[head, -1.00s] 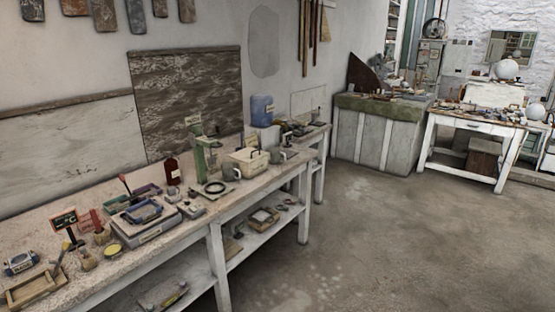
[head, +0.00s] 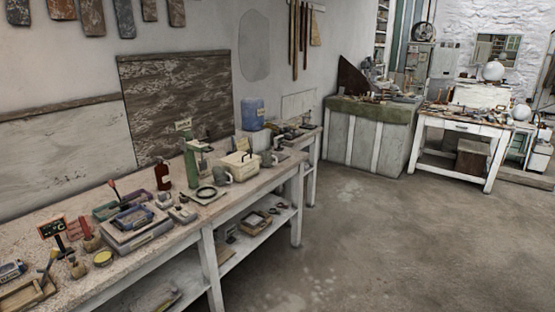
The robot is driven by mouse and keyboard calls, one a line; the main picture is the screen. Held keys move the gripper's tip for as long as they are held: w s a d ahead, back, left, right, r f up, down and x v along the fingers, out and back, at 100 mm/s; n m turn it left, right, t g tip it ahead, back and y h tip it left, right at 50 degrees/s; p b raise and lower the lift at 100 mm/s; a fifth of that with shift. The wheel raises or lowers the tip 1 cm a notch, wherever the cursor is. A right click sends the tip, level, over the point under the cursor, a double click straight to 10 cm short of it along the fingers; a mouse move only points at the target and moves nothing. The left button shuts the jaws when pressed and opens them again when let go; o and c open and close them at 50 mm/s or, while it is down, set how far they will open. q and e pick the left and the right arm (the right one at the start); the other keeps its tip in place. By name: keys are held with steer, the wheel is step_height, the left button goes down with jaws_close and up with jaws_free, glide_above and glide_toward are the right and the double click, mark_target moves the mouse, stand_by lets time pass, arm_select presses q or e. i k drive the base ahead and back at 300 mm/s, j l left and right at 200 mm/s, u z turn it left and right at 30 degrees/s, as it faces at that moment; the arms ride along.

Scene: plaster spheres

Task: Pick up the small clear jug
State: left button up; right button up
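I cannot make out a small clear jug for certain in the head view. Two small greyish cups or mugs stand on the long bench (head: 262,184): one (head: 223,177) in front of a cream box (head: 239,166), the other (head: 268,159) to the right of that box. At this size I cannot tell whether either is clear. Neither of my grippers is in view.
The bench also holds a dark red bottle (head: 162,175), a green stand (head: 191,162), stacked trays (head: 138,230) and a blue container (head: 253,114). A green-topped cabinet (head: 370,112) and a white table (head: 466,127) stand farther back. The floor (head: 385,245) on the right is open.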

mark_target(267, 156)
steer(key=i+l, duration=0.1)
steer(key=i, duration=0.55)
steer(key=i+l+u, duration=0.1)
steer(key=i, duration=0.55)
steer(key=i+l, duration=0.2)
steer(key=i, duration=0.5)
